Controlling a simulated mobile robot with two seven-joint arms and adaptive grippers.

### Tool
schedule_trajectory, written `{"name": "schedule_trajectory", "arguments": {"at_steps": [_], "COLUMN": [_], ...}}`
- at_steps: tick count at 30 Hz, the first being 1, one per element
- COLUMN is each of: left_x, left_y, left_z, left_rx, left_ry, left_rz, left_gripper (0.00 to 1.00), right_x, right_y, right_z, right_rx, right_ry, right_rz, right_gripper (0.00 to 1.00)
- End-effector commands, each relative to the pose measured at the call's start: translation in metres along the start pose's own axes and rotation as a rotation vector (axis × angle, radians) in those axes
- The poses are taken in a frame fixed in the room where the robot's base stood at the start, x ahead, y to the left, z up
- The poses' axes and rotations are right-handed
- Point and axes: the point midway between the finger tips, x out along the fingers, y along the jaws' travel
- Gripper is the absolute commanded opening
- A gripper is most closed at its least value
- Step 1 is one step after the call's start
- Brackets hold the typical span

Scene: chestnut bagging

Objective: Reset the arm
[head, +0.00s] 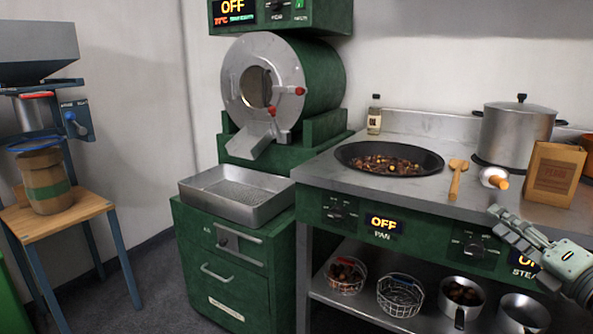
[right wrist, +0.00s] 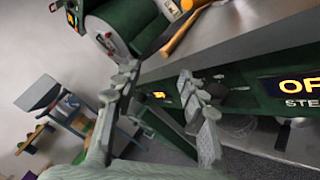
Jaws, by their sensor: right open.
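My right gripper (head: 508,228) is at the right of the head view, in front of the stove's front edge and at about the height of the control panel. Its fingers point up and to the left. In the right wrist view the two grey fingers (right wrist: 155,88) are spread apart with nothing between them, so it is open and empty. My right arm comes in from the lower right corner and covers part of the steamer panel (head: 527,262). My left gripper does not show in either view.
The steel stove (head: 400,195) carries a pan of chestnuts (head: 388,158), a wooden spatula (head: 457,180), a paper bag (head: 553,173) and a lidded pot (head: 515,135). Baskets (head: 400,296) and pots stand on the shelf below. A green roaster (head: 325,85) with a tray (head: 235,195) is left.

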Motion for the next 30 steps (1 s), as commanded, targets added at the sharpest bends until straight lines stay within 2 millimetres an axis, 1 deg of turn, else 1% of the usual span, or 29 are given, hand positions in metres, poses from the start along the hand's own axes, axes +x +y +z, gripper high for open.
{"name": "schedule_trajectory", "arguments": {"at_steps": [1,2,3,4,5,6,8,9,11,12,14,15,16,17,18,21,24,25,27,30], "left_x": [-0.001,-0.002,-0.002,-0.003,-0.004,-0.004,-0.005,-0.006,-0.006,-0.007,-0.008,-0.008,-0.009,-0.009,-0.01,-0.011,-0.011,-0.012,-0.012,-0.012], "left_y": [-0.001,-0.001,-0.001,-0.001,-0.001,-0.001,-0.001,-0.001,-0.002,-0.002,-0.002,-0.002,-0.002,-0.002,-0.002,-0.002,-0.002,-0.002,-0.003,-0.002], "left_z": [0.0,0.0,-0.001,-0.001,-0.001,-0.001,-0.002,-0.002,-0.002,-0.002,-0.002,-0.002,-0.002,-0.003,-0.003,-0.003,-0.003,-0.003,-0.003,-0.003], "left_rx": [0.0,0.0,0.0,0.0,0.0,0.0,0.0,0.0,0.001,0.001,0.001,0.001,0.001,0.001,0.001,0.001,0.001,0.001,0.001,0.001], "left_ry": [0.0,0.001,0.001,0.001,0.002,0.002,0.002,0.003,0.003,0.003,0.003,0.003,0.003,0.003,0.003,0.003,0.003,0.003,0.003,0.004], "left_rz": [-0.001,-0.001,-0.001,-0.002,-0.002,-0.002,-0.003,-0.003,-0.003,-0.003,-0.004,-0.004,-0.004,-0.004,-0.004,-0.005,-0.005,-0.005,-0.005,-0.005], "left_gripper": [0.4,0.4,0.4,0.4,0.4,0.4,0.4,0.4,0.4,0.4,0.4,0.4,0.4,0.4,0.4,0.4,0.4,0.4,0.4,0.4], "right_x": [-0.01,-0.017,-0.026,-0.035,-0.044,-0.056,-0.076,-0.09,-0.113,-0.128,-0.151,-0.166,-0.178,-0.188,-0.202,-0.23,-0.249,-0.253,-0.259,-0.263], "right_y": [-0.038,-0.059,-0.086,-0.106,-0.125,-0.148,-0.179,-0.198,-0.222,-0.234,-0.25,-0.257,-0.26,-0.263,-0.264,-0.261,-0.254,-0.252,-0.249,-0.247], "right_z": [-0.009,-0.015,-0.024,-0.033,-0.044,-0.059,-0.086,-0.106,-0.139,-0.162,-0.199,-0.224,-0.243,-0.261,-0.285,-0.334,-0.368,-0.375,-0.386,-0.392], "right_rx": [0.16,0.253,0.367,0.453,0.534,0.64,0.79,0.884,1.02,1.106,1.229,1.305,1.359,1.409,1.469,1.588,1.661,1.675,1.696,1.707], "right_ry": [-0.066,-0.106,-0.158,-0.196,-0.233,-0.283,-0.355,-0.402,-0.473,-0.52,-0.59,-0.635,-0.669,-0.702,-0.742,-0.831,-0.892,-0.905,-0.927,-0.939], "right_rz": [-0.088,-0.141,-0.209,-0.261,-0.311,-0.377,-0.474,-0.54,-0.638,-0.704,-0.804,-0.87,-0.92,-0.967,-1.028,-1.162,-1.259,-1.279,-1.313,-1.332], "right_gripper": [0.42,0.42,0.42,0.42,0.42,0.42,0.42,0.42,0.42,0.42,0.42,0.42,0.42,0.42,0.42,0.42,0.42,0.42,0.42,0.42]}}
